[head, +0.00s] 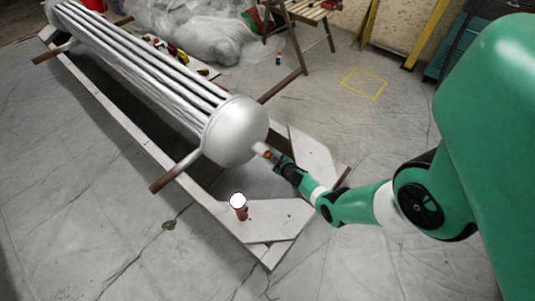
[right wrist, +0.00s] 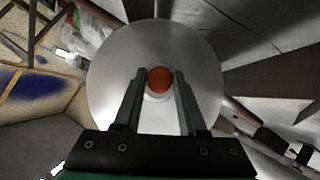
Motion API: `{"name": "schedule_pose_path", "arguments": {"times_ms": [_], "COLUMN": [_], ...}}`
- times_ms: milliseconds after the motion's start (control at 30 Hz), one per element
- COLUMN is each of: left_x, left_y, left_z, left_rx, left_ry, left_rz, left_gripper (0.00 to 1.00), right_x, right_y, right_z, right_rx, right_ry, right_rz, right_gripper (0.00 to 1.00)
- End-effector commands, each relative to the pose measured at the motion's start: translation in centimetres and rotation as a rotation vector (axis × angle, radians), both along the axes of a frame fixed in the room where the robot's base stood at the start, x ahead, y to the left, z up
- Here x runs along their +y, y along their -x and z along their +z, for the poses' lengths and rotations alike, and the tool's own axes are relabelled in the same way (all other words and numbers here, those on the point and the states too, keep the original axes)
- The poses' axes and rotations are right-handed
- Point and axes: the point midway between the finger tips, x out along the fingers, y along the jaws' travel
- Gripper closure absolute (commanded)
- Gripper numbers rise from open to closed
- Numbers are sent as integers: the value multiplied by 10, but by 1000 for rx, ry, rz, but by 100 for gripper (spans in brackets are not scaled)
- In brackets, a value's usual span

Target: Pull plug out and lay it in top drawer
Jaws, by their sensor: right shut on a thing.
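The orange-red plug (right wrist: 159,80) sits at the centre of the silver domed end (right wrist: 115,60) of a long ribbed vessel. In the head view the plug (head: 267,154) shows as a small orange bit at the tip of a short silver stub on the dome (head: 235,130). My right gripper (right wrist: 160,75) is shut on the plug, one dark finger on each side; it also shows in the head view (head: 274,158). Whether the plug is still seated in the stub is hard to tell. My left gripper is not in view. No drawer can be made out.
A wooden frame (head: 180,175) surrounds the vessel. A red piece with a white ball top (head: 238,202) stands on its near corner board. A wooden stool (head: 305,15) and plastic sheeting (head: 200,35) are behind. Sheeted floor (head: 90,220) is open at left.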

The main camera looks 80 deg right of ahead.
Motion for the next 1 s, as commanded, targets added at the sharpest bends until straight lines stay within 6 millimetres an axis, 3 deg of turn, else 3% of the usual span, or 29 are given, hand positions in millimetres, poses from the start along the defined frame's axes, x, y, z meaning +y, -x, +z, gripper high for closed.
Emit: {"name": "schedule_pose_path", "arguments": {"times_ms": [367,1000], "left_x": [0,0], "left_y": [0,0], "left_z": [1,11], "left_rx": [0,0], "left_ry": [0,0], "left_rz": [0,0], "left_gripper": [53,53], "right_x": [0,12], "right_y": [1,20], "right_z": [1,1], "right_rx": [-1,0], "right_ry": [0,-1], "right_rz": [1,-1], "right_gripper": [100,100]}}
